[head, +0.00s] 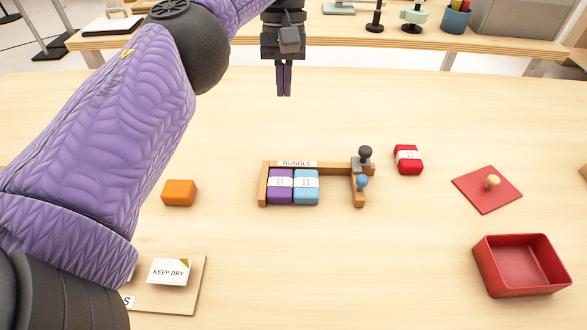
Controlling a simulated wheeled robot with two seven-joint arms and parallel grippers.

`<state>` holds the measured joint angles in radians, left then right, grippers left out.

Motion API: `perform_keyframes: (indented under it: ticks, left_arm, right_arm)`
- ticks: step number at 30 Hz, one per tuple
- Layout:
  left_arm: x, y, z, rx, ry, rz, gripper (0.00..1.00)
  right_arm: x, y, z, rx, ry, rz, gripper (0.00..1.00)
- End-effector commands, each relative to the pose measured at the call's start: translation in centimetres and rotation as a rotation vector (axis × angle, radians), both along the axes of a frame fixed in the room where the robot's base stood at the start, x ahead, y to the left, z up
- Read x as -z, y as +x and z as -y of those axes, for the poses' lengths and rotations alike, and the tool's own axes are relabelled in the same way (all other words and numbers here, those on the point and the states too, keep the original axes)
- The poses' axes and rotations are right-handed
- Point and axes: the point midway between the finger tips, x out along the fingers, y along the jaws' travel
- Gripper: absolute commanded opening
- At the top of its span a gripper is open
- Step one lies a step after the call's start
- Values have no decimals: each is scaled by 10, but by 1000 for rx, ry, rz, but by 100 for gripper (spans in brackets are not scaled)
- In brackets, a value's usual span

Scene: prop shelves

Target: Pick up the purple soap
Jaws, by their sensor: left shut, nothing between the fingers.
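The purple soap (280,190) with a white paper band lies in the left part of a wooden frame (262,188) labelled "BUNDLE". A light blue soap (306,190) with a white band lies right beside it. My left gripper (284,94) hangs with its fingers pointing down, above and behind the frame, well apart from the soap. Its two fingers are together with nothing between them. My right gripper is not in view.
An orange block (179,193) lies left of the frame. A "KEEP DRY" card (168,272) is front left.

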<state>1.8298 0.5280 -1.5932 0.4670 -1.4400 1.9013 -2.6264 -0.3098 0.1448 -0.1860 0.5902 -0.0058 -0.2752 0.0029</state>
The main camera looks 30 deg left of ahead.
Motion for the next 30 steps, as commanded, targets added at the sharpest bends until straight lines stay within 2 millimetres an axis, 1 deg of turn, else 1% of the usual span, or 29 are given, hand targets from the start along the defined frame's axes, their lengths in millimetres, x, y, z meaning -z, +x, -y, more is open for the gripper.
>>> perform_keyframes:
  ticks: [5,16,17,18,20,24,30]
  left_arm:
    - [17,-4,2,3,0,-1,0]
    - [97,-21,13,1,-2,-2,0]
    - [98,-24,14,2,-3,1,0]
    - [94,-29,17,3,-1,3,0]
    - [93,-36,22,2,-3,4,0]
    - [94,-49,30,1,-3,3,0]
    - [94,-55,34,-2,-2,1,0]
  right_arm:
    - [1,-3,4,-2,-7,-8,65]
    - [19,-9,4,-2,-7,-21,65]
    - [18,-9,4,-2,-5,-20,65]
    - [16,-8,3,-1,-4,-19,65]
    - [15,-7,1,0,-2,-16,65]
    - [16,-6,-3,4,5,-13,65]
    - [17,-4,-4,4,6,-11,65]
